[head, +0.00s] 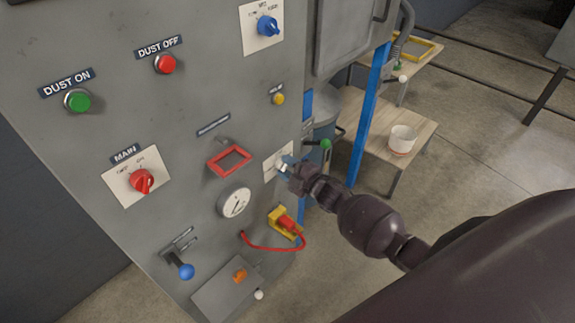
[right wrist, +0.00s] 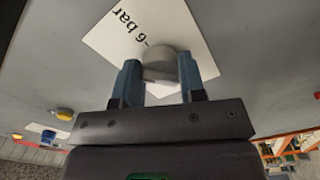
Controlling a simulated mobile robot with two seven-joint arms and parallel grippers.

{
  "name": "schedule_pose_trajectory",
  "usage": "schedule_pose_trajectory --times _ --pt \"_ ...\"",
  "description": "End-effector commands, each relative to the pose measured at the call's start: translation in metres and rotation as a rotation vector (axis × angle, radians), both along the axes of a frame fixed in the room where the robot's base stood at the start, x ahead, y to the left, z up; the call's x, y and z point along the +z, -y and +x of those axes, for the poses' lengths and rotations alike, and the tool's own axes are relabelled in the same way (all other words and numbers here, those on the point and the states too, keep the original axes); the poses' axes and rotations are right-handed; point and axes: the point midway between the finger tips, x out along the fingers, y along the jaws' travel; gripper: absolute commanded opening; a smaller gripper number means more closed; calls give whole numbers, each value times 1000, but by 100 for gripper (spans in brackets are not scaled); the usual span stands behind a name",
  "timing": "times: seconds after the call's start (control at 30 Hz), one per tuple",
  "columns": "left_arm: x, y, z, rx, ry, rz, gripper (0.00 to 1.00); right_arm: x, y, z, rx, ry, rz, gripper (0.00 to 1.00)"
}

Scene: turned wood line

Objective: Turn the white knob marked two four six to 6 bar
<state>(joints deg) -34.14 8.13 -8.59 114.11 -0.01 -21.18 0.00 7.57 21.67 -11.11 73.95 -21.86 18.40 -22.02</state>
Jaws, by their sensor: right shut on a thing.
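The white knob (right wrist: 160,64) sits on a white label plate (right wrist: 112,38) on the grey panel. In the right wrist view "6 bar" is readable on the plate; the other markings are hidden or out of view. My right gripper (right wrist: 159,78) has its two blue fingers on either side of the knob and is shut on it. In the head view the right gripper (head: 285,168) covers most of the knob, and the plate (head: 270,163) shows beside it. The knob's pointer cannot be made out. My left gripper is not in view.
Close by on the panel are a round gauge (head: 235,203), a red frame (head: 229,161), a yellow and red plug fitting (head: 285,223) with a red cable, and a yellow button (head: 279,98). A green-knobbed lever (head: 325,144) stands just right of the gripper.

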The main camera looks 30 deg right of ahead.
Motion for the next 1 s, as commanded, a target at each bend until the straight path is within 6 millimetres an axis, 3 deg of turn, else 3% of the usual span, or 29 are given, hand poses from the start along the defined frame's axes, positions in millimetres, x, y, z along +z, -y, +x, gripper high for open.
schedule_pose_trajectory --times 0.53,1.0 --pt "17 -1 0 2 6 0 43 0 0 0 -1 -160 459 14" --pt "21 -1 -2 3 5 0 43 -1 0 0 -1 -228 651 14"
